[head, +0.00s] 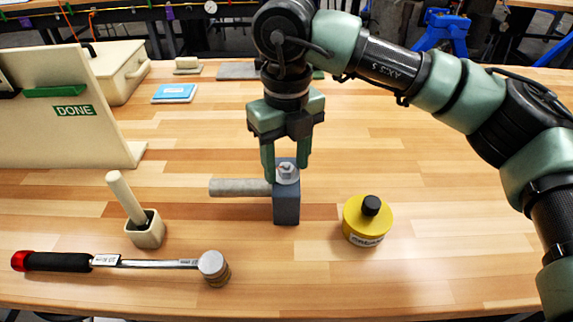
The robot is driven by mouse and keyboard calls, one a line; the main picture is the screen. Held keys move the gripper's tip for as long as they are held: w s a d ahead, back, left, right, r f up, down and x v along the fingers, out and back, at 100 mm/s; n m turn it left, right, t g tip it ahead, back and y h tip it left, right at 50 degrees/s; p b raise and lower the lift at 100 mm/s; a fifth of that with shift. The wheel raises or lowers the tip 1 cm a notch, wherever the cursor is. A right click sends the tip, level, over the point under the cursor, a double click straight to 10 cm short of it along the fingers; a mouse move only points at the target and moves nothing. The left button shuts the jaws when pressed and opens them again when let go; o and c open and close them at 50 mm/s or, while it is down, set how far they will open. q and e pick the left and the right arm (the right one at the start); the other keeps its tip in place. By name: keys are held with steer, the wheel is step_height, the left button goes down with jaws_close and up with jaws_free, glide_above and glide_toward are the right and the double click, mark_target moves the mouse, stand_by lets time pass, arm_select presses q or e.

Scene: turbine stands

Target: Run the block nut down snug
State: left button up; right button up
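A dark blue-grey block (286,207) stands upright on the wooden bench near the middle of the head view. A silver nut (286,169) sits on its top face, around a short stud end. My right gripper (286,172) points straight down over the block. Its two green fingers are apart, one on each side of the nut, with their tips near the block's top. I see no clear contact between the fingers and the nut. A grey cylindrical bar (240,187) extends left from the block. My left gripper is out of view.
A torque wrench (145,263) with a red-ended handle lies at front left. Behind it stands a small holder (146,231) with a pale rod. A yellow tin (368,220) stands right of the block. A DONE board (60,130) is at left. The far right bench is clear.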

mark_target(286, 168)
steer(key=shift+o, duration=0.8)
steer(key=shift+r, duration=0.1)
steer(key=shift+r+p, duration=1.4)
steer(key=shift+r, duration=1.05)
